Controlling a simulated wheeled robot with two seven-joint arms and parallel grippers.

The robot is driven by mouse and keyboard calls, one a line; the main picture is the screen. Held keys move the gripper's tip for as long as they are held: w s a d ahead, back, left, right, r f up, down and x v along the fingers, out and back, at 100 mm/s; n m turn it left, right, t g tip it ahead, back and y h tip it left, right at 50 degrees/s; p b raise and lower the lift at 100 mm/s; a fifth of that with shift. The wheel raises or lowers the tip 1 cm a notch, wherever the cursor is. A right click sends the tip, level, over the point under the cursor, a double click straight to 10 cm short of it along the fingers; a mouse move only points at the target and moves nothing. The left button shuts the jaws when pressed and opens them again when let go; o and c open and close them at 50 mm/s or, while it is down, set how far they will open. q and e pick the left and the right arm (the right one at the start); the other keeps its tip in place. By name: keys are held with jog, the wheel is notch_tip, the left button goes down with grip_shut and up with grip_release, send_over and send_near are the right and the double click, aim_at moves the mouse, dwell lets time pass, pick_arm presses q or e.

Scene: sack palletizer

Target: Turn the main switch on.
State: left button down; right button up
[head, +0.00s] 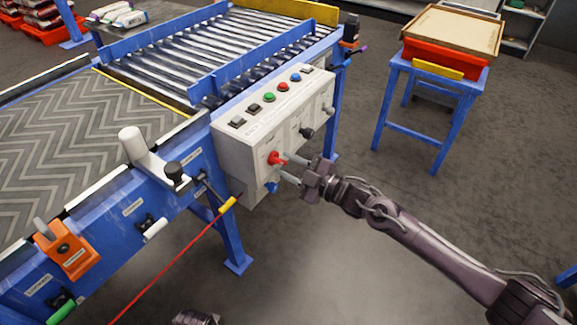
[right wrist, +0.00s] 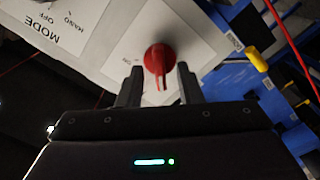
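The main switch appears to be a red rotary knob (head: 274,158) on the front of a grey control box (head: 240,150). In the right wrist view the gripper (right wrist: 159,75) has one finger on each side of the handle, with gaps between. A dark part of mine (head: 195,318), possibly the left gripper, shows at the bottom edge; its fingers are hidden.
Buttons (head: 270,97) line the box top; a black knob (head: 306,133) and a blue part (head: 271,187) are near the switch. A red cord (head: 165,262) runs below. The conveyor (head: 75,215) is left; a blue stand (head: 432,100) is right. Floor between is clear.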

jog(key=shift+w+a, duration=0.1)
jog(key=shift+a, duration=0.05)
grip_shut()
